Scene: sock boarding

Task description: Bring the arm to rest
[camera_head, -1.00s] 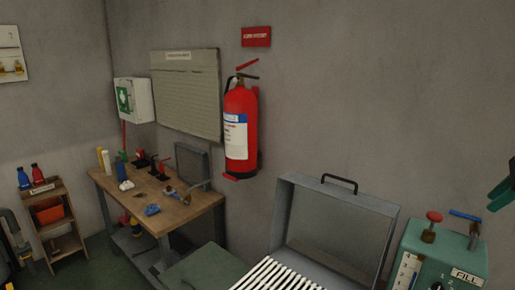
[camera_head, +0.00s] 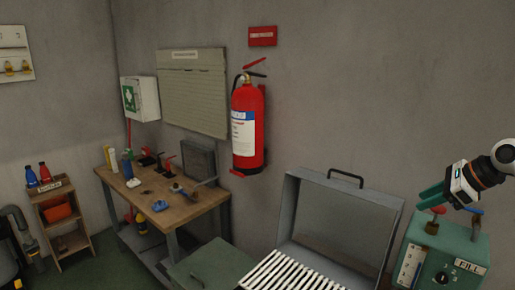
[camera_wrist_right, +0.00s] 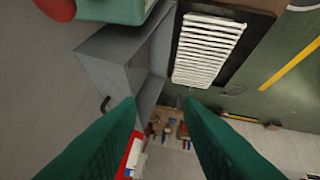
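My right gripper (camera_head: 430,196) has green fingers and a white and black wrist. In the head view it comes in from the right edge, tilted, and its fingers point left in front of or above the green FILL box (camera_head: 440,257). I cannot tell its exact distance from the box. In the right wrist view the two fingers (camera_wrist_right: 160,106) stand apart with nothing between them. My left gripper is in neither current view.
An open grey case (camera_head: 394,222) with white slats (camera_head: 285,272) stands left of the green box. A red extinguisher (camera_head: 248,130) hangs on the wall. A wooden workbench (camera_head: 190,212) with small tools and a small shelf (camera_head: 75,240) stand further left.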

